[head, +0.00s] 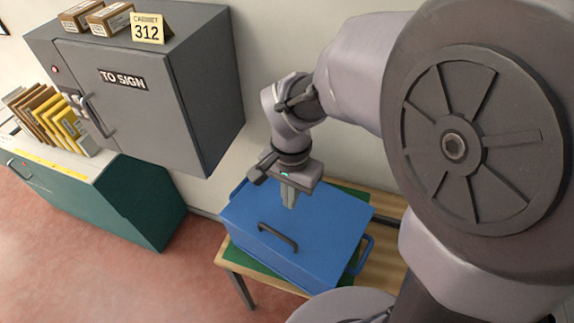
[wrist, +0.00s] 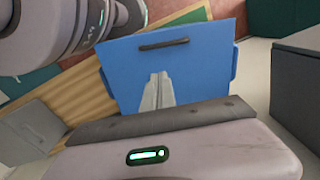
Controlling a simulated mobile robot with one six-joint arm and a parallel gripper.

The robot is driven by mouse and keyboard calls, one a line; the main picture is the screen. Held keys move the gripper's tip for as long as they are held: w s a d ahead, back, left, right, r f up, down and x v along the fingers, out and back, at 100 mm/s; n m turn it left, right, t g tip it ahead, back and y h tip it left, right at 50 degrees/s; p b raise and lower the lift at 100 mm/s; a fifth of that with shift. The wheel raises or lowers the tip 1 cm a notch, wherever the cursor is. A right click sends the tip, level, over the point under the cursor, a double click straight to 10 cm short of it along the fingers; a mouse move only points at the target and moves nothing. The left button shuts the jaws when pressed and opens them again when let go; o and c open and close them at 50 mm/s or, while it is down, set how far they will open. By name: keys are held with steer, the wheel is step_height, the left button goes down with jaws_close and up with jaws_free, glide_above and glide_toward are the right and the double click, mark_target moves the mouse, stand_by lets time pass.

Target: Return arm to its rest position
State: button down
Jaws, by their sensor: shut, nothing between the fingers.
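My gripper (head: 289,196) is shut and empty. In the head view it points down over the blue box (head: 318,235), and its fingertips appear near the lid; I cannot tell the exact gap. In the wrist view the closed fingers (wrist: 157,92) show in front of the blue box (wrist: 195,62). The box has a dark handle (head: 278,237) on its top and a blue side handle at the right. It sits on a green mat (head: 252,258) on a wooden table (head: 232,258).
A grey wall cabinet (head: 170,110) marked "TO SIGN" hangs to the left, with small cartons (head: 110,18) and a "CABINET 312" card (head: 147,28) on top. Several envelopes (head: 45,115) stand on a green counter (head: 120,205) below. Reddish floor (head: 60,265) is open at lower left.

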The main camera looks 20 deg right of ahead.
step_height(320, 180, up, 5)
steer(key=s+f+n+t+y+b, duration=0.2)
steer(key=s+f+n+t+b, duration=0.2)
steer(key=b, duration=1.1)
steer(key=s+f+t, duration=0.1)
steer(key=s+f, duration=0.2)
steer(key=s, duration=0.2)
steer(key=shift+s+a+f+n+t+b, duration=0.25)
steer(key=shift+s+f+n+t+b, duration=0.05)
steer(key=shift+s+f+t+b, duration=0.1)
